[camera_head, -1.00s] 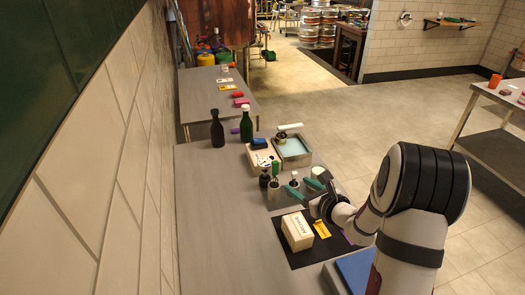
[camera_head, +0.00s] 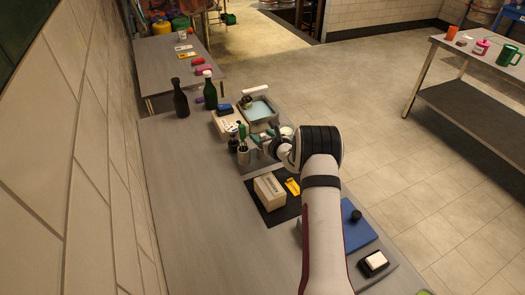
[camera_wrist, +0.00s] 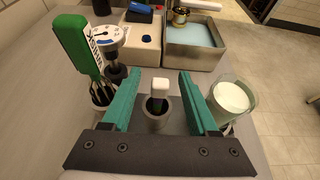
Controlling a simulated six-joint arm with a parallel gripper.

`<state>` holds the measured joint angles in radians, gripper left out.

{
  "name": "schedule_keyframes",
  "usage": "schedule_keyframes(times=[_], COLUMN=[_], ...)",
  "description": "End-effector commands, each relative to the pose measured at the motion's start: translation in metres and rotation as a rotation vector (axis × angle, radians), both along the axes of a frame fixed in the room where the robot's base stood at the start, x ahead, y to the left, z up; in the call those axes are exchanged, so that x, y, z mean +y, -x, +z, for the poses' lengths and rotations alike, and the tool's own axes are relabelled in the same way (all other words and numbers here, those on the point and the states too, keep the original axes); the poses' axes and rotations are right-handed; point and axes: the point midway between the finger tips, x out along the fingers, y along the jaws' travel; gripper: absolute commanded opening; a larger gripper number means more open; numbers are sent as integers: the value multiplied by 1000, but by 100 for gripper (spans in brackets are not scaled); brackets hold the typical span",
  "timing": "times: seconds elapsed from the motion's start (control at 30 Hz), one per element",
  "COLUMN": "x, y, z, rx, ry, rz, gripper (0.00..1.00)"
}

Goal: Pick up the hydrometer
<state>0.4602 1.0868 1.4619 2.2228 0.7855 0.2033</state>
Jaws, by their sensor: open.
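A pale, square-topped piece on a dark stem stands upright in a metal cup (camera_wrist: 157,106); it is probably the hydrometer (camera_wrist: 160,86), though no label shows. My gripper (camera_wrist: 158,76) is open, with one green finger on each side of this piece and clear space between. The fingers appear not to touch it. In the head view my gripper (camera_head: 263,140) is at the cluster of small holders, and my arm hides part of them.
A green-handled tool (camera_wrist: 76,46) and a dial gauge (camera_wrist: 108,40) stand close left of the fingers. A jar with white contents (camera_wrist: 232,97) is close right. Behind are a pale box (camera_wrist: 142,40) and a metal tray (camera_wrist: 193,47).

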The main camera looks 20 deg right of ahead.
Motion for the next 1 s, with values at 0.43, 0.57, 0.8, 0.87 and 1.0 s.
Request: schedule_keyframes(times=[0.43, 0.57, 0.8, 0.87, 1.0], x=[0, 0, 0, 0, 0], y=[1, 1, 1, 1, 1], z=[0, 0, 0, 1, 1], rx=[0, 0, 0, 0, 0], ry=[0, 0, 0, 0, 0], rz=[0, 0, 0, 0, 0], gripper=[6, 0, 0, 0, 0])
